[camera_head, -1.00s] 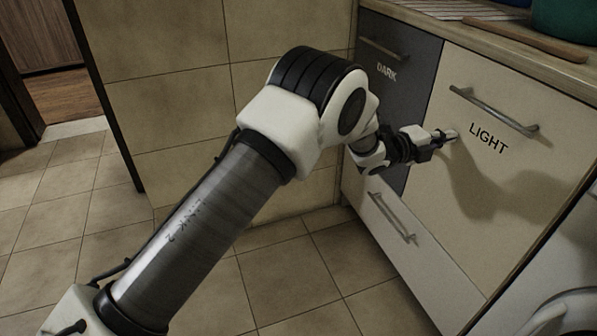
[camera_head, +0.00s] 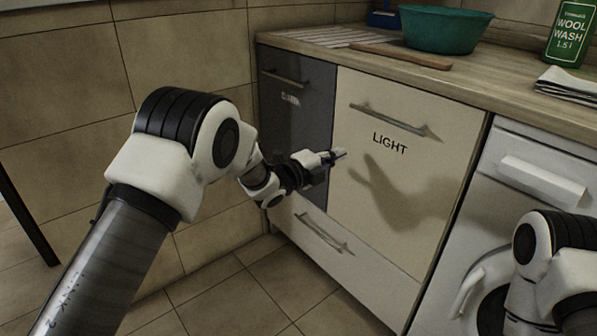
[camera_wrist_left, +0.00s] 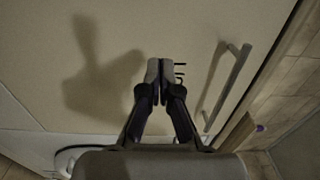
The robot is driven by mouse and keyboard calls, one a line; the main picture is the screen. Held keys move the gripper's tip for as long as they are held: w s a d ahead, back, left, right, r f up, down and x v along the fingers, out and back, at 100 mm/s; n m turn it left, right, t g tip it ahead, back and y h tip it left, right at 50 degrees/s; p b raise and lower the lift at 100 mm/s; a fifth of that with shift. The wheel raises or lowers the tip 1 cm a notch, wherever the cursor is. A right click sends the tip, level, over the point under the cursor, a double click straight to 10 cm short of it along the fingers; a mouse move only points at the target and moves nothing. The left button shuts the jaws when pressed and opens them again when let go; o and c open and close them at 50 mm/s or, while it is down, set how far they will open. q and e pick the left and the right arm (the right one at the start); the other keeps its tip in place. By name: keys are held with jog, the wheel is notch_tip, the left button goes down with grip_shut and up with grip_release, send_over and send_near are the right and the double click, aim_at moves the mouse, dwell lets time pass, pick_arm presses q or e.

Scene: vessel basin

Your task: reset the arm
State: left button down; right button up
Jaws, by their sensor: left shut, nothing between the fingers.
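My left arm comes in from the left in the head view. Its gripper (camera_head: 338,155) is in front of the cream cabinet front marked LIGHT (camera_head: 440,125), below that front's bar handle (camera_head: 394,119). In the left wrist view the two fingers of this gripper (camera_wrist_left: 160,75) are together, with nothing between them. The bar handle (camera_wrist_left: 228,88) stands to the right of the fingers there, apart from them. My right arm shows in part at the lower right of the head view; its gripper is out of the picture.
A dark cabinet front (camera_head: 292,140) stands left of the LIGHT one, and a low drawer with a handle (camera_head: 324,233) lies below. A washing machine (camera_head: 530,190) is at the right. The counter (camera_head: 470,88) holds a green basin (camera_head: 440,30), a wooden board (camera_head: 402,56) and a bottle (camera_head: 570,35).

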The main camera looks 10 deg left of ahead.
pick_arm(q)
jog(key=p+v, duration=0.1)
jog(key=v, duration=0.5)
jog(key=s+a+f+n+g+y, duration=0.2)
jog(key=s+f, duration=0.3)
jog(key=f, duration=0.5)
jog(key=s+a+f+n+g+y, duration=0.1)
jog(key=s+a+f+n+y, duration=0.3)
jog(key=f, duration=0.7)
jog(key=s+a+f+n+g+y, duration=0.25)
jog(key=s+f+n, duration=0.35)
jog(key=s, duration=0.5)
jog(key=s+a+f+n+g+y, duration=0.15)
jog(key=s+f+n+g, duration=0.25)
jog(key=s+f, duration=0.65)
jog(key=s+a+r+n+g+y, duration=0.1)
jog(key=s+a+n+g, duration=0.1)
jog(key=s+n, duration=0.45)
jog(key=s+a+r+n+g, duration=0.1)
jog(key=s+a+n+g, duration=0.2)
jog(key=s, duration=0.6)
notch_tip(320, 180, up, 30)
jog(key=p, duration=3)
jog(key=shift+w+d, duration=0.2)
jog(key=shift+w, duration=0.05)
jog(key=shift+n, duration=0.25)
